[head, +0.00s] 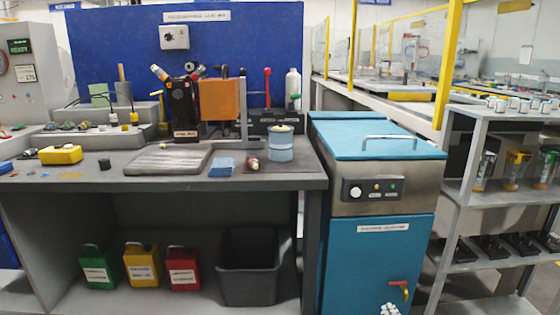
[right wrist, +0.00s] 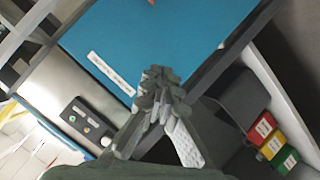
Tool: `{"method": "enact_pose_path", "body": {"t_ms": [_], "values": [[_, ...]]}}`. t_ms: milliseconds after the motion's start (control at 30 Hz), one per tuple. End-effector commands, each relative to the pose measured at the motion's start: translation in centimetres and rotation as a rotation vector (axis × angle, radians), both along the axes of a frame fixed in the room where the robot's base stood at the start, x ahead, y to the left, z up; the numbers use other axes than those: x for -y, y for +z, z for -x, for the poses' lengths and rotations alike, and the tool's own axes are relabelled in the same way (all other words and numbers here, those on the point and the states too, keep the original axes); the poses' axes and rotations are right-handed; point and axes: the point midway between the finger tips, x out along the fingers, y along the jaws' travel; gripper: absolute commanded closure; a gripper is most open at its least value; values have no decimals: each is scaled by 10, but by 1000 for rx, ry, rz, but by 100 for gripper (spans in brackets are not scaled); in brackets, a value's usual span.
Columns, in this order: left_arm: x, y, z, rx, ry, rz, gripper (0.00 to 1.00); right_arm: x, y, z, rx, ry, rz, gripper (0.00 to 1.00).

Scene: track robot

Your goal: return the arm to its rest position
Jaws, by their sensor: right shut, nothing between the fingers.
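My right gripper (head: 390,309) shows only as grey fingertips at the bottom edge of the head view, in front of the teal cabinet door (head: 375,262). In the right wrist view the same gripper (right wrist: 160,78) is shut with its fingers together and nothing between them. The teal door (right wrist: 165,35) lies beyond the fingertips there; I cannot tell the gap between them. The rest of my right arm is outside the head view. My left gripper is in neither view.
The teal machine (head: 375,143) has a lid handle and a red-yellow door lever (head: 401,291). A workbench (head: 290,182) with tools stands to its left, with a grey bin (head: 249,285) and several coloured canisters below. A grey shelf rack (head: 482,196) stands on the right.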

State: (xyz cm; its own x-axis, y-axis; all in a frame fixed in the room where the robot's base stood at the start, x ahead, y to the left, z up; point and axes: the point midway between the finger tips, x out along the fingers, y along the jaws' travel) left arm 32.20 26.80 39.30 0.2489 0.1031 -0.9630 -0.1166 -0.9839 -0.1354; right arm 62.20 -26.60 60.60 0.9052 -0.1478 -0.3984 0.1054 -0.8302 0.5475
Motion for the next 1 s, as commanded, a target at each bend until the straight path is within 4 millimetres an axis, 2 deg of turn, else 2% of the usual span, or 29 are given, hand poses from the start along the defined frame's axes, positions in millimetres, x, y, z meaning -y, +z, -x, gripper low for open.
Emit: {"method": "enact_pose_path", "body": {"t_ms": [33, 167, 200, 333, 400, 500, 600, 667, 1000], "values": [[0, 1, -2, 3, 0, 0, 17, 4, -32, 26, -86, -35, -37, 100], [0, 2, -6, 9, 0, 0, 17, 11, -99, 94, -298, -121, -124, 100], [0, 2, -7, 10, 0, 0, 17, 13, -118, 117, -364, -147, -148, 100], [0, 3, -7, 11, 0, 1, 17, 11, -166, 192, -564, -219, -223, 100], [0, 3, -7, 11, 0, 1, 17, 9, -184, 227, -653, -248, -255, 100], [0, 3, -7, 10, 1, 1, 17, 6, -201, 266, -751, -279, -290, 100], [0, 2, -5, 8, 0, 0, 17, 3, -209, 289, -809, -296, -311, 100], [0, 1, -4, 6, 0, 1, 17, 2, -211, 296, -827, -301, -318, 100], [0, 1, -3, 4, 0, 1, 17, 2, -212, 298, -832, -303, -321, 100]]}}
